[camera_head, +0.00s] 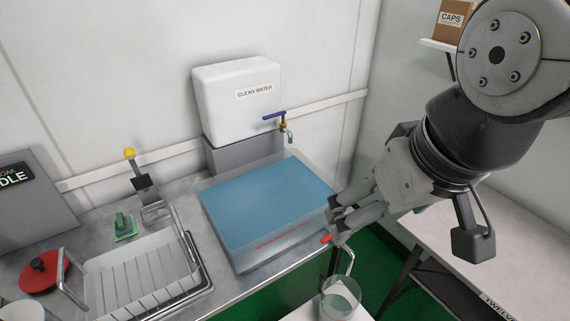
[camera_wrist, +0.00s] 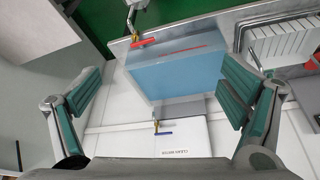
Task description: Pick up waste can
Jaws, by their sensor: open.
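What seems to be the same can shows small at the top edge of the wrist view (camera_wrist: 138,5). My gripper (camera_head: 338,214) is open and empty, above the can and beside the right end of the water tub. Its two green-padded fingers are spread wide in the wrist view (camera_wrist: 165,92).
A tub of blue water (camera_head: 265,207) sits on the metal counter under a white clean-water tank (camera_head: 238,100) with a tap (camera_head: 286,130). A dish rack (camera_head: 140,275) stands to the left. A pale table (camera_head: 510,240) is at right. Green floor shows between.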

